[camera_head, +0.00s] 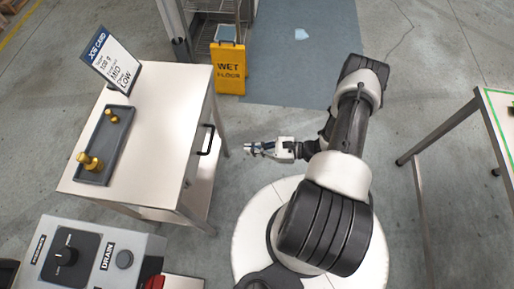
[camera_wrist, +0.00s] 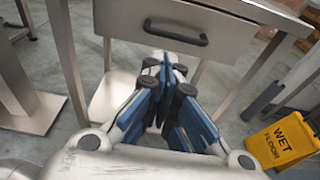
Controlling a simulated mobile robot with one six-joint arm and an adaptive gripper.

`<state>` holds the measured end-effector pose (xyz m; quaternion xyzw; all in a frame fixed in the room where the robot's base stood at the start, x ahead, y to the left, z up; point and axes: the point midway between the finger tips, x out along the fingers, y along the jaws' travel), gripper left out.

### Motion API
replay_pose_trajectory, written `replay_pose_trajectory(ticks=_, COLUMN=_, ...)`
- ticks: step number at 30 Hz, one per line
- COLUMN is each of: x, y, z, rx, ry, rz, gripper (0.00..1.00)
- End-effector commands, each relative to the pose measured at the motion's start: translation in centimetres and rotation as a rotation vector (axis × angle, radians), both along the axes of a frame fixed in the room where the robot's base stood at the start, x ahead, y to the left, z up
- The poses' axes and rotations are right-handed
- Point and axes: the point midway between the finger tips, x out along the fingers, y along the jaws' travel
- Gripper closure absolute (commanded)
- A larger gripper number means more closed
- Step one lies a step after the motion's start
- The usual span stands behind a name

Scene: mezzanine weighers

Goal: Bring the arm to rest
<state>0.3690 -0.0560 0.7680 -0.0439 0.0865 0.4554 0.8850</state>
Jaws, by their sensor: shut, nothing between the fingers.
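My arm is folded above my round white base in the head view. My gripper (camera_head: 254,149) points left, toward the side of a steel cabinet table (camera_head: 163,107), and is apart from it. In the wrist view my gripper (camera_wrist: 163,70) has its blue-sided fingers together, shut and empty. Beyond the fingers is the cabinet's drawer front with a black handle (camera_wrist: 176,31).
On the cabinet stand a dark tray (camera_head: 122,135) with brass weights and a job card (camera_head: 111,59). A grey control box (camera_head: 92,262) is at the lower left. A yellow wet-floor sign (camera_head: 228,68) stands behind. Another table (camera_head: 480,104) is at the right.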

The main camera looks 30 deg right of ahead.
Motion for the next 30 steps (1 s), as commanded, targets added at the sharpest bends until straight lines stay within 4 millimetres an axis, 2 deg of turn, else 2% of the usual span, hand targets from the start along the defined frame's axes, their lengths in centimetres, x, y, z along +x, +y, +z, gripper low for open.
replay_pose_trajectory(ticks=4, x=-0.6, y=-0.9, z=0.2, rx=-0.001, ry=0.000, rz=0.000, gripper=1.00)
replay_pose_trajectory(ticks=12, x=-0.7, y=-1.0, z=0.3, rx=-0.002, ry=-0.001, rz=0.004, gripper=1.00)
replay_pose_trajectory(ticks=16, x=-0.2, y=-1.2, z=1.8, rx=-0.034, ry=-0.020, rz=0.054, gripper=1.00)
replay_pose_trajectory(ticks=20, x=0.9, y=-1.2, z=6.0, rx=-0.123, ry=-0.069, rz=0.193, gripper=1.00)
replay_pose_trajectory(ticks=24, x=1.5, y=-0.3, z=11.8, rx=-0.255, ry=-0.137, rz=0.395, gripper=1.00)
replay_pose_trajectory(ticks=30, x=1.0, y=1.7, z=19.5, rx=-0.458, ry=-0.238, rz=0.671, gripper=1.00)
